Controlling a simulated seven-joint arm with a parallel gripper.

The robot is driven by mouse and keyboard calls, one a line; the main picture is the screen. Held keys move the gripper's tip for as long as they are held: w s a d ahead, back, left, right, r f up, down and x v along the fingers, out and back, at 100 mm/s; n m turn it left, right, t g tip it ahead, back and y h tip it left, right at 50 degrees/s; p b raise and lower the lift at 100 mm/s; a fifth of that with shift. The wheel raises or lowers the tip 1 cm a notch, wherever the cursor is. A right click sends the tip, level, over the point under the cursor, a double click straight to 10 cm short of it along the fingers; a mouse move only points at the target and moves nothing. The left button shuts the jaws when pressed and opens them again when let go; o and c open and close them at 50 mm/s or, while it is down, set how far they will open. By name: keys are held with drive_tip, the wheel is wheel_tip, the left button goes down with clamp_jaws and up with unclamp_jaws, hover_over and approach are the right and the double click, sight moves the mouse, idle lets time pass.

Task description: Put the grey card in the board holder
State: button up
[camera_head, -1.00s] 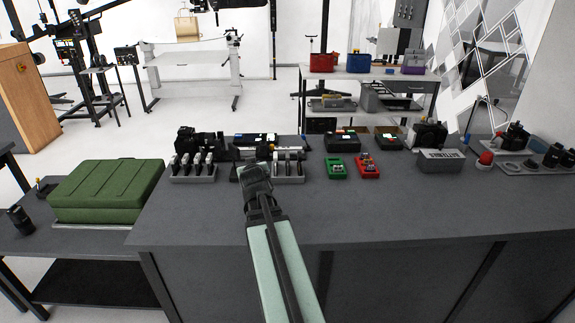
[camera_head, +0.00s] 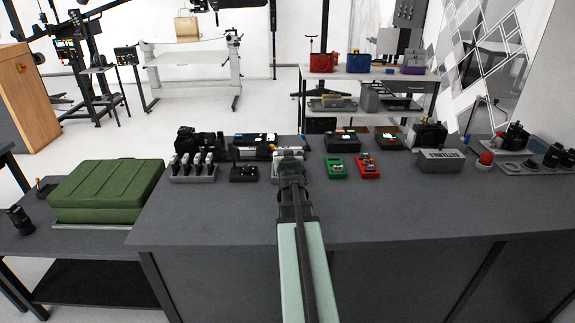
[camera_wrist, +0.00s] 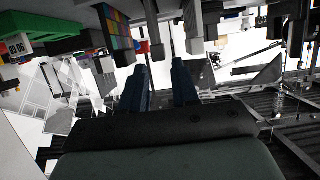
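My gripper (camera_head: 290,160) reaches over the counter at a grey rack (camera_head: 278,178), which my arm partly hides in the head view. In the wrist view its two dark blue fingers (camera_wrist: 161,72) stand apart with a gap between them; I see nothing clamped there. Upright grey and dark slabs (camera_wrist: 150,22) show beyond the fingertips at the top. I cannot tell for certain which piece is the grey card or which rack is the board holder.
A black tray (camera_head: 243,173) lies between the racks. A green tray (camera_head: 337,168) and a red tray (camera_head: 367,167) are just right of my gripper. Dark equipment (camera_head: 255,142) stands behind. A grey box (camera_head: 441,160) stands further right. The counter's front (camera_head: 400,215) is clear.

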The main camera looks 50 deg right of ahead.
drive_tip(key=shift+x, duration=4)
clamp_jaws()
